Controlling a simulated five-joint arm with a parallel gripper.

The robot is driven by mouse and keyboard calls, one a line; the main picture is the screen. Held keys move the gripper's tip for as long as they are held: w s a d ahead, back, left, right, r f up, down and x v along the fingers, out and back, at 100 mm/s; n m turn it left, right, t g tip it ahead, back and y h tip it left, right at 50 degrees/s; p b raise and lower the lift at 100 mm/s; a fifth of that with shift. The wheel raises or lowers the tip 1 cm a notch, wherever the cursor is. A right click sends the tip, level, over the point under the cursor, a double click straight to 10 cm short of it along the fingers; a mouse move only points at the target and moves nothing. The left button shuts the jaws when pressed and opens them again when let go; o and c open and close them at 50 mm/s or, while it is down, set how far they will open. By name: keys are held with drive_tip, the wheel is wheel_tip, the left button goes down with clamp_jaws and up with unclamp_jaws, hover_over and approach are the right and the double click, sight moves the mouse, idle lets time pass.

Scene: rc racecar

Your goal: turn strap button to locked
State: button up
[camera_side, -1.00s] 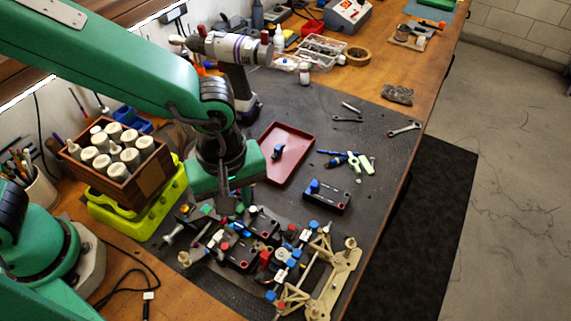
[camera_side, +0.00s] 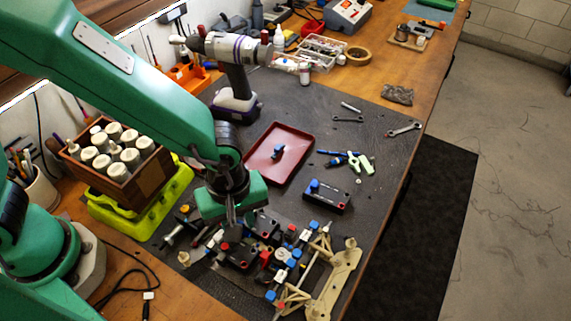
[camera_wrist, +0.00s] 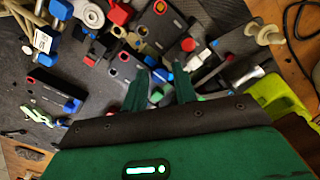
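The RC racecar chassis (camera_side: 290,258) lies on the dark mat, with black modules, tan suspension arms and red, blue and white parts. My gripper (camera_side: 232,221) is low over its left part in the side view. In the wrist view my gripper's green fingers (camera_wrist: 161,72) are apart with nothing held between them. Beyond their tips is a black module (camera_wrist: 162,22), with a red button-like part (camera_wrist: 188,45) near its right end. I cannot tell which part is the strap button or how it is turned. Contact between the fingertips and the car is unclear.
A loose black module with a blue knob (camera_side: 327,196) lies right of my gripper. A dark red tray (camera_side: 296,166) is behind it. A wooden bottle crate (camera_side: 150,178) on a yellow-green stand (camera_side: 123,223) is close on the left. Several tools lie on the mat's right side.

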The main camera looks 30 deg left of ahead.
clamp_jaws()
drive_tip(key=shift+m, duration=0.3)
drive_tip(key=m, duration=0.6)
drive_tip(key=shift+m, duration=0.4)
drive_tip(key=m, duration=1)
drive_tip(key=shift+m, duration=0.3)
